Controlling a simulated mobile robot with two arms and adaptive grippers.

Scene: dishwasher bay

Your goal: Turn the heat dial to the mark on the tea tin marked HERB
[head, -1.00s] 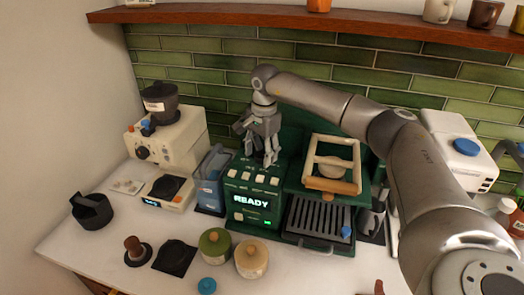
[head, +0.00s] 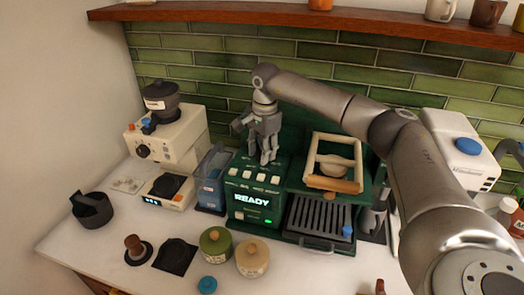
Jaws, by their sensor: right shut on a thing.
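My right gripper (head: 267,160) reaches down from above to the top of the green machine (head: 240,219), behind its row of pale buttons. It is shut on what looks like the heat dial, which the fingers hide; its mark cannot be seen. The machine's screen reads READY, with a small green light beside it. On the counter in front stand a tin with a green lid (head: 215,240) and a tin with a pale wooden lid (head: 251,256). Their labels are too small to read, so I cannot tell which is HERB. My left gripper is not in view.
A cream grinder (head: 187,150) with a dark knob stands to the left. A blue container (head: 209,190) is close beside the machine. A wooden frame (head: 334,163) sits on the machine's right part. A tamper (head: 135,247) and a blue-lidded jar (head: 207,285) stand at the front.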

